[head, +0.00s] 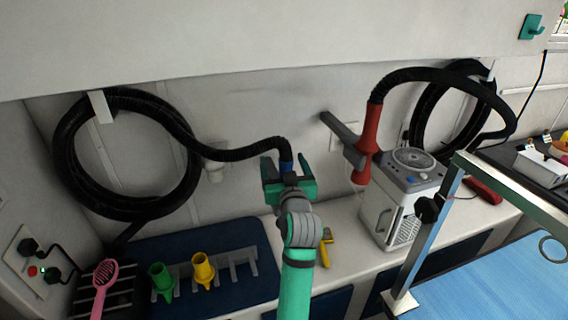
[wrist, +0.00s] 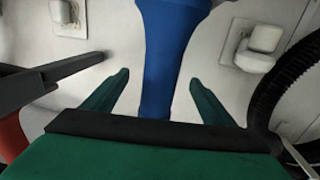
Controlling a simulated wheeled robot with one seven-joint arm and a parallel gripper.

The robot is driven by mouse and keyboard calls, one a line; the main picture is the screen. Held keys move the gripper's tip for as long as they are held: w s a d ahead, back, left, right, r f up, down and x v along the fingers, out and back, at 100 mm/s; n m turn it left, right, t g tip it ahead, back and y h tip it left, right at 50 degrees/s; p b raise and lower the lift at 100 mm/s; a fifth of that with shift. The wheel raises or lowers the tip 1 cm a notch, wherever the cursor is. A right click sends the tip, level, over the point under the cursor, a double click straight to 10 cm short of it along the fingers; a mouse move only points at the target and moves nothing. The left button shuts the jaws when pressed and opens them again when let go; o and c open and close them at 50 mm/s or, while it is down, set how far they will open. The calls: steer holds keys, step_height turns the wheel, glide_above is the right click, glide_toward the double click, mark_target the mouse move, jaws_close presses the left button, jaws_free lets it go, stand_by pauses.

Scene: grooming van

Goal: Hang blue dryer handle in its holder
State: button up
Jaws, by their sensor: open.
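The blue dryer handle (head: 286,167) hangs at the end of a black hose, mostly hidden behind my gripper (head: 287,170) in the head view. In the wrist view the blue handle (wrist: 165,50) stands between the two green fingers of my gripper (wrist: 160,78), which are open with a gap on each side. A grey forked wall holder (head: 345,138) is to the right, with the red dryer handle (head: 367,145) at its end. The fork shows at the left in the wrist view (wrist: 50,82). A white wall fixture (head: 214,165) is left of my gripper; I cannot tell if it is a holder.
Coiled black hoses hang left (head: 68,150) and right (head: 425,120). A grey-white machine (head: 400,195) stands on the counter under the red handle. Green (head: 161,280) and yellow (head: 203,270) nozzles sit in a rack on a blue mat (head: 235,235). A metal frame (head: 430,225) rises at right.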

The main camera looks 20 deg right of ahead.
steer(key=shift+s+d, duration=0.1)
steer(key=shift+s, duration=0.1)
steer(key=shift+s, duration=0.4)
steer(key=shift+s+a, duration=0.2)
steer(key=shift+s, duration=1)
steer(key=shift+s+a, duration=0.15)
steer(key=shift+s, duration=1)
steer(key=shift+s+a, duration=0.15)
steer(key=shift+s, duration=1.95)
